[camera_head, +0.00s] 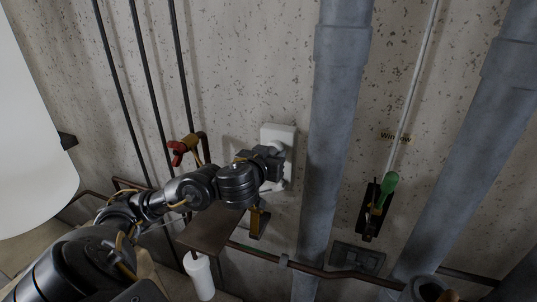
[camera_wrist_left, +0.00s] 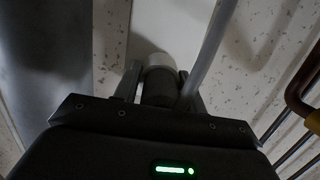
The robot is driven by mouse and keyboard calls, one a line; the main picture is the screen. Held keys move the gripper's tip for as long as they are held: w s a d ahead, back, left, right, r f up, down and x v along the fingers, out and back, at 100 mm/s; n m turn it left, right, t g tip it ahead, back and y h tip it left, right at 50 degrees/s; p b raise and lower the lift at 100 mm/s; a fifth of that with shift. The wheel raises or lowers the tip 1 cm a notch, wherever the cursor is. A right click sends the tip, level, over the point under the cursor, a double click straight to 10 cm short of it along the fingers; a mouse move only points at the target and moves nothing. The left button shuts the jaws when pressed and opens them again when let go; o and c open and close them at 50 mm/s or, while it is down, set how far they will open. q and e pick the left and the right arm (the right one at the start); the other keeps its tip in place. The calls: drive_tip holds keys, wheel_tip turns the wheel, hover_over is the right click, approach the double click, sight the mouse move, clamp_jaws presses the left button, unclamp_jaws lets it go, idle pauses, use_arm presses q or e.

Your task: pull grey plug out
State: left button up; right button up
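A white socket plate (camera_head: 278,136) is on the wall left of the middle grey pipe in the head view. My left gripper (camera_head: 270,163) is at its face and hides part of it. In the left wrist view, the grey plug (camera_wrist_left: 160,82) stands between the two fingers of my left gripper (camera_wrist_left: 160,88), in front of the white plate (camera_wrist_left: 172,22). A grey cable (camera_wrist_left: 208,45) runs beside the right finger. The fingers are close to the plug's sides; whether they press on it is too dark to tell. My right gripper is not seen.
Thick grey pipes (camera_head: 335,110) run down the wall right of the plate. A red valve handle (camera_head: 183,148) is left of my gripper. A green-handled lever (camera_head: 389,185) is to the right. A brown flat plate (camera_head: 208,232) and a white cylinder (camera_head: 200,278) are below my arm.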

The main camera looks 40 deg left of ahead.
use_arm(q)
drive_tip(key=c, duration=0.7)
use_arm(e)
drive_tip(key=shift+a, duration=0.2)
use_arm(q)
drive_tip(key=shift+s, duration=0.1)
